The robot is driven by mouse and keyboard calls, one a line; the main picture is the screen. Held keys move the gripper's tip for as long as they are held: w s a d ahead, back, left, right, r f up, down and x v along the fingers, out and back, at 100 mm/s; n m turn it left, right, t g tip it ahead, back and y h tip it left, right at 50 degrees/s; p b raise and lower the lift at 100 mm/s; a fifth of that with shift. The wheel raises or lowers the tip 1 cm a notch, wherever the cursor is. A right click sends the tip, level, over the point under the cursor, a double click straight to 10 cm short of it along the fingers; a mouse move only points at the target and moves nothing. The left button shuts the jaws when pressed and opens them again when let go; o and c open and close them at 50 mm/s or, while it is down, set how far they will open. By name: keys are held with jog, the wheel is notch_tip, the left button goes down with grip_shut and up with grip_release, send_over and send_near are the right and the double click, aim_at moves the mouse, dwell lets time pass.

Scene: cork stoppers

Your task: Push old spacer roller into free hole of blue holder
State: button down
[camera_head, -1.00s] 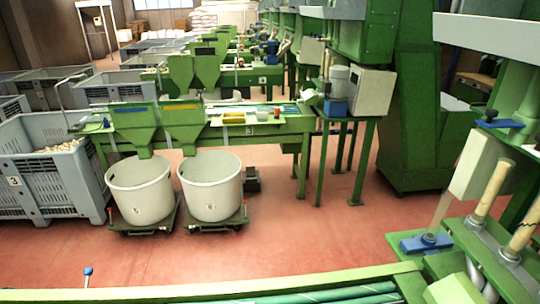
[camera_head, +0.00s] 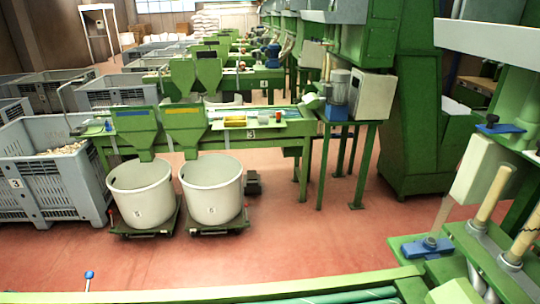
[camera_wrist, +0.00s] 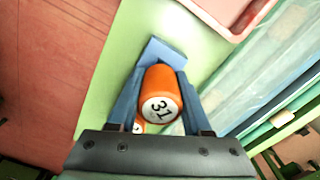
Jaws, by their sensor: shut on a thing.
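In the wrist view an orange roller (camera_wrist: 162,88) with a white end marked 31 sits between the two fingers of my gripper (camera_wrist: 161,100). My gripper is shut on this roller. A blue piece (camera_wrist: 160,51), which looks like the blue holder, shows just beyond the roller on a green surface. A second orange piece with a white marked end (camera_wrist: 139,126) shows partly below the roller. The roller and fingers hide most of the blue piece, so its free hole cannot be seen. My gripper is not seen in the head view.
A pinkish tray (camera_wrist: 232,14) lies at the top right of the wrist view, beside a pale translucent strip (camera_wrist: 262,75). Red floor shows at the left. In the head view, two white tubs (camera_head: 140,192) (camera_head: 212,190) stand before a green machine table (camera_head: 265,131).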

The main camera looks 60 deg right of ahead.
jog(key=shift+f+b, duration=0.75)
jog(key=shift+f, duration=0.5)
dwell(1.0)
